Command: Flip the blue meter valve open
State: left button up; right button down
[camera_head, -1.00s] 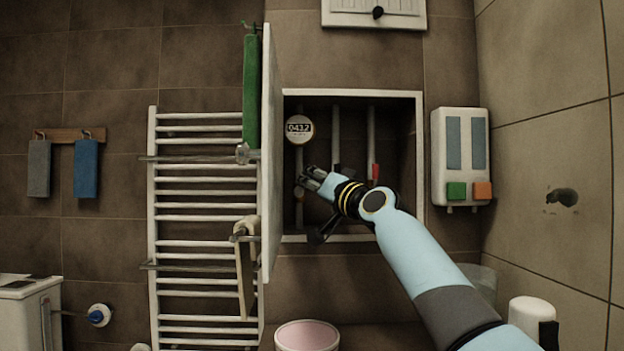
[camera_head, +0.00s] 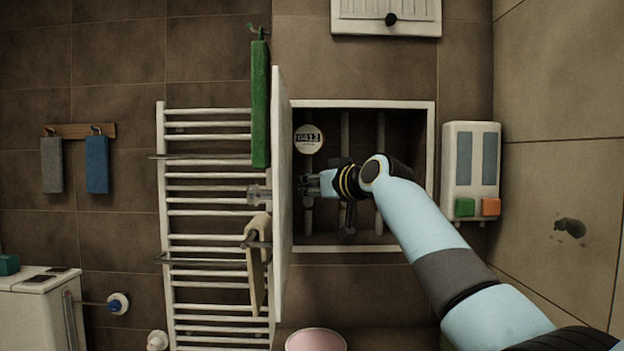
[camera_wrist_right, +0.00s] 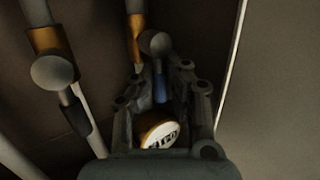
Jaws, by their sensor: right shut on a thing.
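The wall cabinet (camera_head: 437,120) is open and shows vertical pipes and a round white meter (camera_head: 308,139) at the upper left. My right gripper (camera_head: 306,187) reaches in just below the meter, its fingers pointing left and close to the open door. In the right wrist view the blue valve lever (camera_wrist_right: 160,90) lies between the fingers of my right gripper (camera_wrist_right: 163,80), which is shut on it. In the head view the blue lever is hidden by the gripper. My left gripper is not in view.
The cabinet door (camera_head: 282,225) stands open, close left of my gripper. A towel radiator (camera_head: 215,231) with a green towel (camera_head: 260,105) is left of it. A dispenser (camera_head: 471,170) hangs at the right. A neighbouring pipe with a round knob (camera_wrist_right: 53,72) shows in the wrist view.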

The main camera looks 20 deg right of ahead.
jog(key=shift+f, duration=0.6)
jog(key=c, duration=1.6)
grip_release()
jog(key=shift+s, duration=0.1)
jog(key=shift+o, duration=1.2)
jog(key=shift+r, duration=0.35)
jog(key=v, duration=1.2)
